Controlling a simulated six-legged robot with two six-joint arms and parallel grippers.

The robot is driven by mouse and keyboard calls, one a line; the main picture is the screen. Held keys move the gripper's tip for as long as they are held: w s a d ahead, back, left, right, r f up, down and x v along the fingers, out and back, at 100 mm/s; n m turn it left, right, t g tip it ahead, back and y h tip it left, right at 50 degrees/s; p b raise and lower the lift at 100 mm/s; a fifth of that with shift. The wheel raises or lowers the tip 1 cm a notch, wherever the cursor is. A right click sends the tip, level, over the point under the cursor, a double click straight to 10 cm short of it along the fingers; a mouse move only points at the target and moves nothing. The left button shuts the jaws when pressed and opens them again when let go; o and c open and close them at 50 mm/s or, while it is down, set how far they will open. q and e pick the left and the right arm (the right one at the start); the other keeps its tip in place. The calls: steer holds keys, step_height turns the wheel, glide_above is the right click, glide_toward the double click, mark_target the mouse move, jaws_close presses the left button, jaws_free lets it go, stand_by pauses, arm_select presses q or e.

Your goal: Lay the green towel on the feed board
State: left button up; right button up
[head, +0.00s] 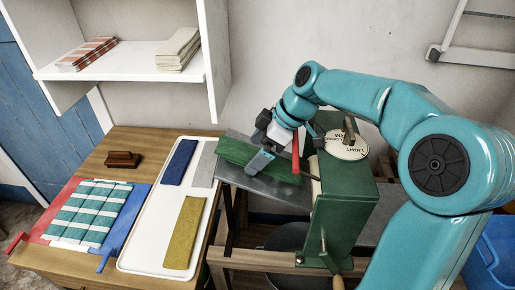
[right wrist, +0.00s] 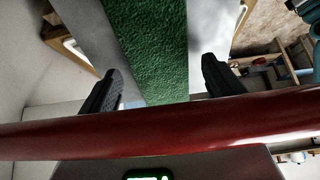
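The green towel (head: 236,152) lies as a long strip on the grey feed board (head: 268,192), at the left of the green machine (head: 345,205). My right gripper (head: 262,161) is at the towel, over its middle. In the right wrist view my right gripper (right wrist: 163,84) has its two dark fingers spread wide, one on each side of the green towel (right wrist: 150,40), with gaps between fingers and cloth. A red bar (right wrist: 160,128) crosses close in front of that camera; a red lever (head: 296,152) shows beside the gripper in the head view. My left gripper is not in view.
A white tray (head: 152,250) on the wooden table holds a blue towel (head: 180,162), a grey towel (head: 206,164) and a mustard towel (head: 185,232). A red and blue frame with green-striped cloth (head: 90,212) and a brown block (head: 122,160) are left of it. A white shelf (head: 130,62) hangs above.

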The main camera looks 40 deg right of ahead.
steer(key=p+v, duration=0.1)
steer(key=v, duration=1.5)
steer(key=shift+r, duration=0.15)
stand_by(0.4)
